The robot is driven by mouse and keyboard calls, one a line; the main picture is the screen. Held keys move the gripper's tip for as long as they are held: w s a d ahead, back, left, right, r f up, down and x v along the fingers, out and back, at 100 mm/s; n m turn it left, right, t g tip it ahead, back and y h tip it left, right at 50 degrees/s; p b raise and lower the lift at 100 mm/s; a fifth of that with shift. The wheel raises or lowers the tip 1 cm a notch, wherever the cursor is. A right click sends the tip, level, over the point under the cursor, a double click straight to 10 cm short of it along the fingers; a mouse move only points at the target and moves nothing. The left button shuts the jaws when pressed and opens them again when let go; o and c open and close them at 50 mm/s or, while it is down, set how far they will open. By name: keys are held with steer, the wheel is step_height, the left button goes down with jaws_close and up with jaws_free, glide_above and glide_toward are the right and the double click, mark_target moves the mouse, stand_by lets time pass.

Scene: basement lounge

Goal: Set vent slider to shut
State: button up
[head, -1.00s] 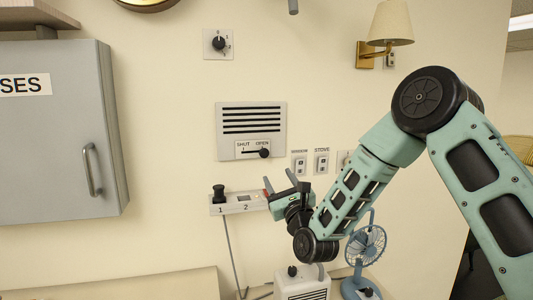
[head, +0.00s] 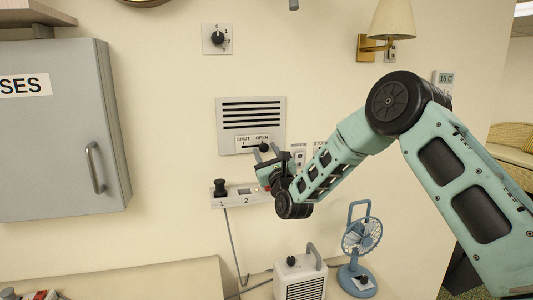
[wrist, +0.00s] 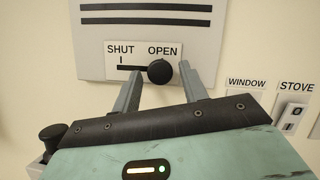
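The vent (head: 251,124) is a pale grey wall panel with dark slots. Its slider plate, marked SHUT on the left and OPEN on the right, also shows in the wrist view (wrist: 135,75). The round black slider knob (wrist: 161,72) sits at the OPEN end of its slot; it also shows in the head view (head: 264,147). My gripper (wrist: 158,80) is open, its fingertips on the left and right of the knob. In the head view my gripper (head: 266,154) is just below the knob.
Switches marked WINDOW (wrist: 246,97) and STOVE (wrist: 293,114) are to the right of the vent. A socket strip with a black plug (head: 220,188) is below it. A heater (head: 300,277) and a blue fan (head: 362,240) stand lower right. A grey cabinet (head: 55,130) hangs left.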

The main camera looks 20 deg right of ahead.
mark_target(241, 144)
jaws_close()
steer(key=shift+a+f+b, duration=0.1)
steer(key=shift+a+b, duration=0.1)
steer(key=shift+b, duration=0.15)
steer(key=a+b, duration=0.5)
steer(key=shift+a, duration=0.5)
steer(key=shift+s+r, duration=0.1)
steer(key=shift+r, duration=0.1)
steer(key=shift+o, duration=1.5)
jaws_free()
steer(key=shift+a, duration=0.15)
steer(key=shift+f, duration=0.1)
